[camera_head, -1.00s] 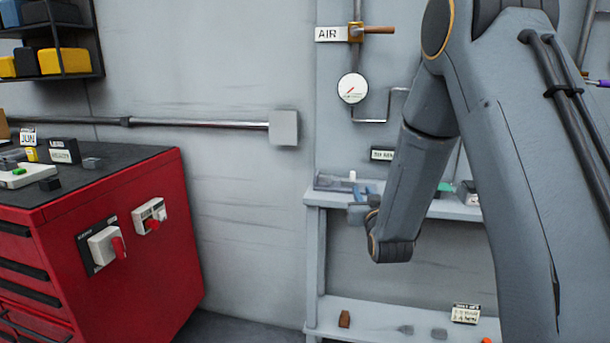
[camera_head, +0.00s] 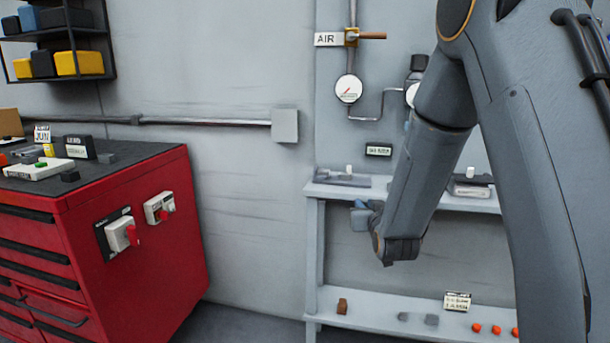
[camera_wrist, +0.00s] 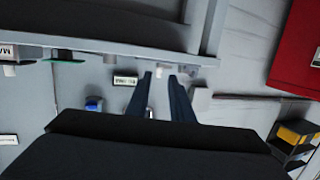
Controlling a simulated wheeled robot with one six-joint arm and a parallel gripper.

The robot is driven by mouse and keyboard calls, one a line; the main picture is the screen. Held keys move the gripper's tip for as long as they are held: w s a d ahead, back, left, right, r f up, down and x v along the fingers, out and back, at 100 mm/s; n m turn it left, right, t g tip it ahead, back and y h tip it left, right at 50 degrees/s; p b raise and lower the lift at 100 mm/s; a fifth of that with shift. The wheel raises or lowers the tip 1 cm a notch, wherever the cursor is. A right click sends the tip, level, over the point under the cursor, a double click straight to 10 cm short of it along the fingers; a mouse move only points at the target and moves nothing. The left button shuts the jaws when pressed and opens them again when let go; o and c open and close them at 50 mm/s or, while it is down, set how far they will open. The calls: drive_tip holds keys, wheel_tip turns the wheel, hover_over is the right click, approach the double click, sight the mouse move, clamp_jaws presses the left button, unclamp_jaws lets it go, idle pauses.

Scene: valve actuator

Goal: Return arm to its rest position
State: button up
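My arm hangs on the right side of the head view, its upper link large in front. The forearm slopes down and left to the wrist. My gripper (camera_head: 361,215) is small there, in front of the grey shelf unit and just below its upper shelf. In the wrist view my gripper (camera_wrist: 161,75) shows two dark blue fingers standing apart with a clear gap. It is open and nothing is seen held between them. The upper arm and forearm hide part of the wall panel and shelves.
A red cabinet (camera_head: 130,225) with switches stands left. The grey shelf unit (camera_head: 313,250) carries small items. On the wall are an air valve (camera_head: 352,37), a gauge (camera_head: 348,89) and a conduit box (camera_head: 285,125). Space between cabinet and shelves looks clear.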

drive_tip(key=s+f+g, duration=0.2)
drive_tip(key=s+g, duration=0.3)
drive_tip(key=s, duration=0.7)
drive_tip(key=s+d+f+g, duration=0.1)
drive_tip(key=s+g, duration=0.4)
drive_tip(key=s, duration=0.8)
drive_tip(key=s+d+f+g, duration=0.1)
drive_tip(key=s+f+g, duration=0.3)
drive_tip(key=s, duration=0.9)
drive_tip(key=shift+s+g+h, duration=0.25)
drive_tip(key=shift+g+h, duration=0.05)
drive_tip(key=shift+g, duration=0.7)
